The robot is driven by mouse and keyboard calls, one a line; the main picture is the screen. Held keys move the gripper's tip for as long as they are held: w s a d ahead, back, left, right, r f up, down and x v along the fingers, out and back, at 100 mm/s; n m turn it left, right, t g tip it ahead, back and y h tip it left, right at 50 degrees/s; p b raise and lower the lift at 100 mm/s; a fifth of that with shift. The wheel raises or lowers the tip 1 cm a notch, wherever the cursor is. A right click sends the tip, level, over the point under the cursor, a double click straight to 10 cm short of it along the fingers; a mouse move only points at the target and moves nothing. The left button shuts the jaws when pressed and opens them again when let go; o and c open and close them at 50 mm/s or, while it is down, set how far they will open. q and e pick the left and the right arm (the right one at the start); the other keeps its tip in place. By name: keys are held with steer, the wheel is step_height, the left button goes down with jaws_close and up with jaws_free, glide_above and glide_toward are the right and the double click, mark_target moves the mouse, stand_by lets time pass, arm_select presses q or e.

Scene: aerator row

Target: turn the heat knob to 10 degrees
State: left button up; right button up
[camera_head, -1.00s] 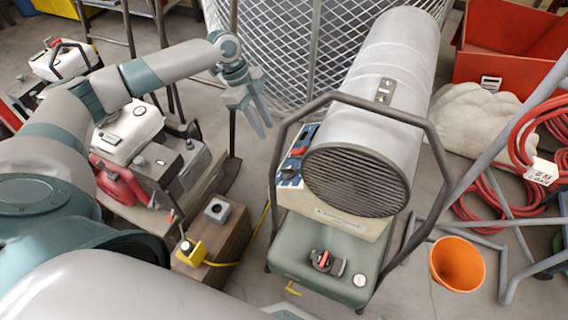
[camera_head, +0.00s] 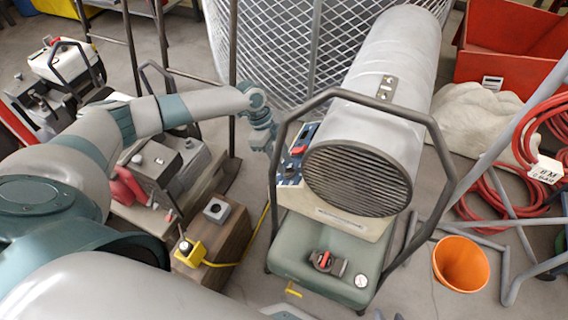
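The grey cylindrical heater (camera_head: 385,80) stands on a green tank base, its round dark grille facing me. A small blue control panel (camera_head: 291,180) is on its left side, with a dark knob (camera_head: 289,170) and a red switch (camera_head: 299,149). The knob's setting is too small to read. My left gripper (camera_head: 272,147) is at the panel's left edge, up by the dark tubular frame. Its fingers are foreshortened and partly hidden, so I cannot tell their opening or any contact with the knob. Only grey tips of my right gripper (camera_head: 388,316) show at the bottom edge.
The dark tubular frame (camera_head: 436,140) loops around the heater's front, close to my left gripper. A wooden block (camera_head: 222,237) with a yellow box stands left of the base.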

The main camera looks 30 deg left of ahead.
arm_select(q)
steer(key=shift+x, duration=0.9)
jaws_close()
